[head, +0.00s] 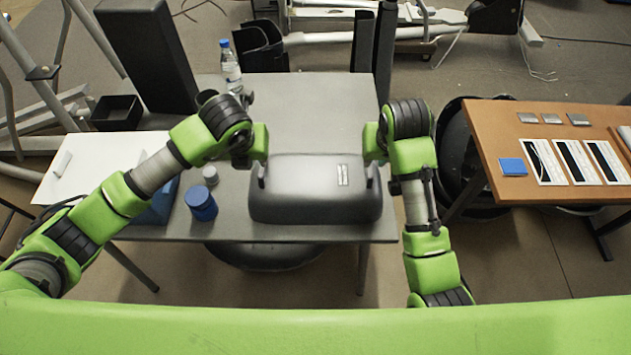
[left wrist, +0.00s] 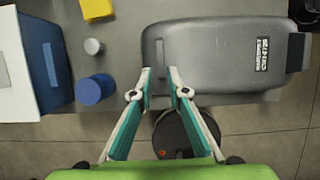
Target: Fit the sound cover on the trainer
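The dark grey cover (head: 315,205), a rounded box with a white label, lies on the grey table with an upright black handle at each end. The left wrist view also shows the cover (left wrist: 215,60). My left gripper (left wrist: 159,72) is open at the cover's left end, its fingertips on either side of the left handle's line; a grip on it does not show. In the head view my left gripper (head: 255,160) is above that end. My right gripper (head: 374,158) is by the right end, fingers hidden. White-and-black machine parts (head: 330,37), possibly the trainer, are on the floor behind.
A blue jar (head: 201,205), a small grey jar (head: 210,175) and a blue box (left wrist: 48,55) stand left of the cover. A water bottle (head: 230,65) is at the back. A brown table (head: 510,122) is at right. The table behind the cover is clear.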

